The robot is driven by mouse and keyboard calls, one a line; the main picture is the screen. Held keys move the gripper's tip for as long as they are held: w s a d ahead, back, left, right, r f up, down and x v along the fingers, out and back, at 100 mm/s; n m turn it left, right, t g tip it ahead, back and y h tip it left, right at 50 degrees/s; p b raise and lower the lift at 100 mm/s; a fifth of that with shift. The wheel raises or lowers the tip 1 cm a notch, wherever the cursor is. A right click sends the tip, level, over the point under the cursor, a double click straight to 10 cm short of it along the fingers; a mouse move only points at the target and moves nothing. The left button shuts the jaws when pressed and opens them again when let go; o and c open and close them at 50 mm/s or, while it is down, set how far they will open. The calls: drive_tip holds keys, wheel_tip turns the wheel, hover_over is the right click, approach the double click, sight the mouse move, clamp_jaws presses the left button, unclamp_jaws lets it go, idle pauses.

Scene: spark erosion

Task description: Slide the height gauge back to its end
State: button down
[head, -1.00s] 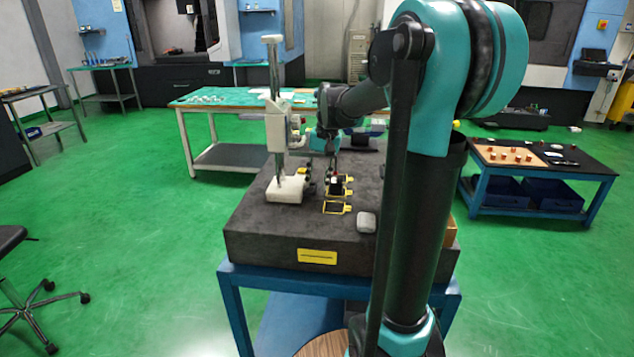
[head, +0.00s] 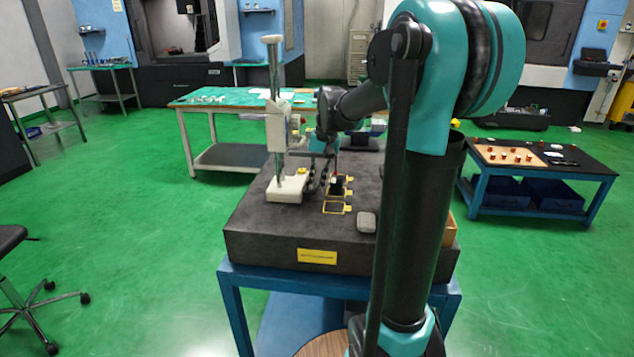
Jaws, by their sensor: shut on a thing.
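The height gauge (head: 276,125) stands upright on the left part of the dark granite plate (head: 270,228). It has a tall metal column, a pale slider housing and a whitish base (head: 285,189). My gripper (head: 318,186) is low over the plate at the right end of the base. Its dark fingers point down and are shut on the gauge's base end. The exact contact is small and partly hidden by the fingers. A small dark block (head: 337,186) stands just right of my gripper, beside yellow-outlined frames (head: 337,207) on the plate.
A grey rounded object (head: 366,222) lies near the plate's front right. The plate rests on a blue stand (head: 340,285). Behind is a green-topped table (head: 205,100); at right, a blue table (head: 560,172) with small parts. My arm hides the plate's right side.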

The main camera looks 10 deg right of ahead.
drive_tip(key=w+d, duration=0.2)
drive_tip(key=w, duration=0.5)
drive_tip(key=w+d, duration=0.3)
drive_tip(key=w, duration=0.4)
drive_tip(key=w+d, duration=0.2)
drive_tip(key=w, duration=0.6)
drive_tip(key=shift+w+d, duration=0.1)
drive_tip(key=shift+d, duration=0.05)
drive_tip(key=c, duration=1.6)
unclamp_jaws()
wheel_tip(320, 180, up, 12)
drive_tip(key=d, duration=0.2)
drive_tip(key=shift+s, duration=0.3)
drive_tip(key=shift+f, duration=0.1)
